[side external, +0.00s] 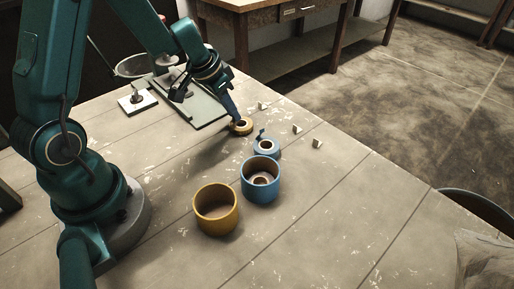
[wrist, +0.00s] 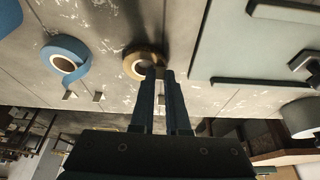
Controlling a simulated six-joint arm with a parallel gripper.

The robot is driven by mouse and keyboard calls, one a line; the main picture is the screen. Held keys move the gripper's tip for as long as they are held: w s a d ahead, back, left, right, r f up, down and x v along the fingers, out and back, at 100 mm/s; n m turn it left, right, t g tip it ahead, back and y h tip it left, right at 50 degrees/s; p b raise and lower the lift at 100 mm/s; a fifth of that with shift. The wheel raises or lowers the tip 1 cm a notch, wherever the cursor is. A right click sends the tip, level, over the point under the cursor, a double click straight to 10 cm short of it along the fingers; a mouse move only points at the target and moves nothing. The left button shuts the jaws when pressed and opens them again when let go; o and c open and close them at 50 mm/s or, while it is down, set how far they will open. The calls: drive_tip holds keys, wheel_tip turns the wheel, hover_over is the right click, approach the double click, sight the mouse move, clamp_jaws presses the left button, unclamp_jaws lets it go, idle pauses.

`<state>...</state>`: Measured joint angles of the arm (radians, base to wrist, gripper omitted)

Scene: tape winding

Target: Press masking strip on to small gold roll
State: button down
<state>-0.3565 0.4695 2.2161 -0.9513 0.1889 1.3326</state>
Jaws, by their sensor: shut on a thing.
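The small gold roll (side external: 241,126) lies flat on the table beyond the blue roll; it also shows in the wrist view (wrist: 136,64). My gripper (side external: 237,118) points down at it, with the fingertips at the roll's edge. In the wrist view my gripper (wrist: 159,72) is shut, its fingers close together and overlapping the roll's rim. The masking strip between the fingertips is too small and hidden to make out. I cannot tell whether it touches the roll.
A blue roll (side external: 266,148) lies nearby. A blue tub (side external: 260,192) holds a small roll; a yellow tub (side external: 217,225) looks empty. Small pale blocks (side external: 297,129) stand along the far side. A green-grey board (side external: 205,112) lies behind the gripper. The table's right front is clear.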

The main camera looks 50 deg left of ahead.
drive_tip(key=shift+s+f, duration=0.1)
drive_tip(key=shift+c, duration=2.2)
unclamp_jaws()
drive_tip(key=shift+w+r, duration=0.2)
drive_tip(key=shift+r, duration=0.35)
drive_tip(key=shift+s+r, duration=0.15)
drive_tip(key=shift+r, duration=2.4)
